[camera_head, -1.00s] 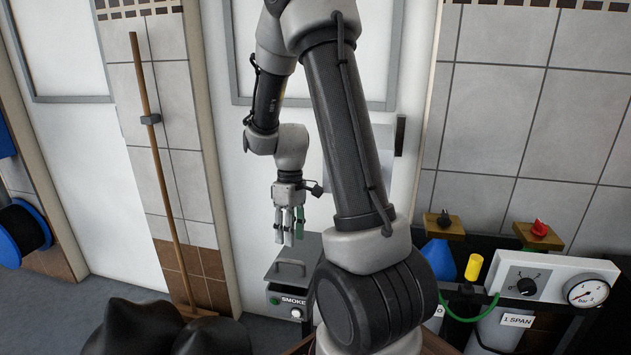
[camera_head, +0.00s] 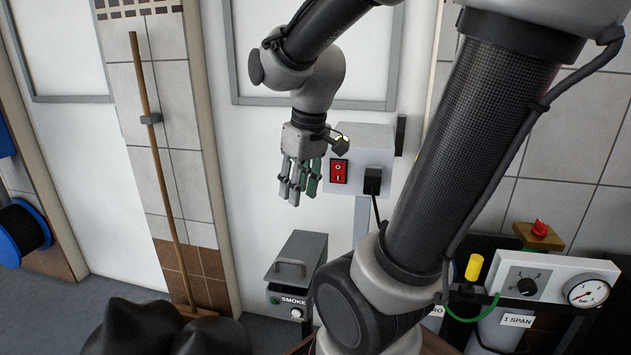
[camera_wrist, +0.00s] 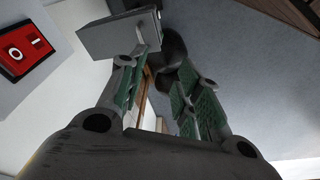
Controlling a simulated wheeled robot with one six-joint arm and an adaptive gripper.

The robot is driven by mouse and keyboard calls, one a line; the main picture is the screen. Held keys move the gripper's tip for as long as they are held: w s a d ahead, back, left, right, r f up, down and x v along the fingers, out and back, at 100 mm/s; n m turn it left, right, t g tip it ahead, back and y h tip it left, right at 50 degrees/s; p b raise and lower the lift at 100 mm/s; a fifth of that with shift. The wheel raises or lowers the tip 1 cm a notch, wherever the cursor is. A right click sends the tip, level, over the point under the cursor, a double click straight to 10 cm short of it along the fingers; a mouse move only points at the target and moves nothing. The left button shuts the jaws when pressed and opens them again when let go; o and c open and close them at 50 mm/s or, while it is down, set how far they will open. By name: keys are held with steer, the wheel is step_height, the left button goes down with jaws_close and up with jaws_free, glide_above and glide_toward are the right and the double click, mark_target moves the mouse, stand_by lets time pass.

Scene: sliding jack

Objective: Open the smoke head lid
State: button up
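The smoke unit is a grey box with a SMOKE label (camera_head: 293,300) on its front, low against the white wall in the head view. Its grey lid (camera_head: 306,248) has a bar handle (camera_head: 290,269) and appears to be down. My gripper (camera_head: 296,194) hangs above the unit with its fingers downward, clear of the lid. In the wrist view, its green-padded fingers (camera_wrist: 165,92) are apart with nothing between them. A grey box that looks like the smoke unit (camera_wrist: 115,36) shows at the upper left there, partly behind a finger.
A box with a red switch (camera_head: 339,172) and a black plug is on the wall just right of my gripper. A wooden pole (camera_head: 160,165) leans at the left. A gauge panel (camera_head: 560,277) stands at the right. Dark rounded shapes (camera_head: 150,325) sit in the foreground.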

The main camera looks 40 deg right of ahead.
steer(key=s+r+m+t, duration=0.1)
steer(key=s+r+t, duration=0.1)
steer(key=s, duration=0.4)
steer(key=shift+a+r, duration=0.3)
steer(key=shift+r, duration=0.45)
steer(key=shift+s, duration=0.1)
